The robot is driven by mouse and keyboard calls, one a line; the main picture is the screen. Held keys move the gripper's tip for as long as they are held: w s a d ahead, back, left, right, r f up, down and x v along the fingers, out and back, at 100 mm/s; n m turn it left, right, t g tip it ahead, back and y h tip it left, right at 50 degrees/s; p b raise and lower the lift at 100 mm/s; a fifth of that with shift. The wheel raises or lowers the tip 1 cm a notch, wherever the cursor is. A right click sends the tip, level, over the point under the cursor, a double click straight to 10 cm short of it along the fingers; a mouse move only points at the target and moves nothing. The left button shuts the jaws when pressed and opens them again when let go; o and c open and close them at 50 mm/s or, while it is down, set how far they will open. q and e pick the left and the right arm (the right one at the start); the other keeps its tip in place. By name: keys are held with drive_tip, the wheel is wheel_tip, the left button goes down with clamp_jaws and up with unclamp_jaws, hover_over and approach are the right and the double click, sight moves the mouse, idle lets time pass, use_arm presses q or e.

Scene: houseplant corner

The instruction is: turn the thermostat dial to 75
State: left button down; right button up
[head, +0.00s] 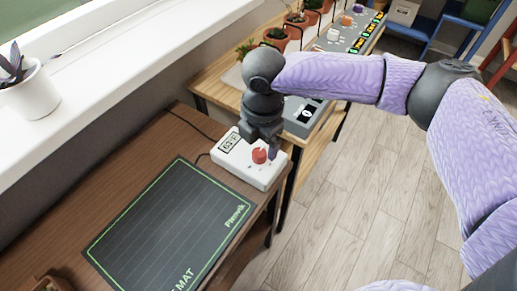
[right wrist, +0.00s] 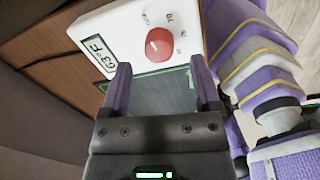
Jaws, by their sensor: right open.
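The thermostat is a white box (head: 228,164) on the right end of the brown table; it also shows in the right wrist view (right wrist: 120,30). Its red dial (head: 260,156) sits on the top face, and in the right wrist view the dial (right wrist: 159,45) has small marks around it. The display (right wrist: 97,53) appears to read 63 F. My right gripper (head: 260,146) is open above the thermostat, close to the dial. In the right wrist view its fingertips (right wrist: 160,76) are apart, with the dial just beyond the gap, not visibly gripped. My left gripper is out of view.
A dark mat (head: 170,222) with a green border lies in front of the thermostat. A wooden bench (head: 215,88) behind holds a grey box (head: 301,121) and several potted plants. A white pot (head: 33,95) stands on the windowsill. Open floor lies to the right.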

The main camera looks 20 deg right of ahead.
sight(260, 152)
wheel_tip(260, 152, down, 3)
drive_tip(key=shift+f+b, duration=0.1)
drive_tip(key=shift+b, duration=0.35)
clamp_jaws()
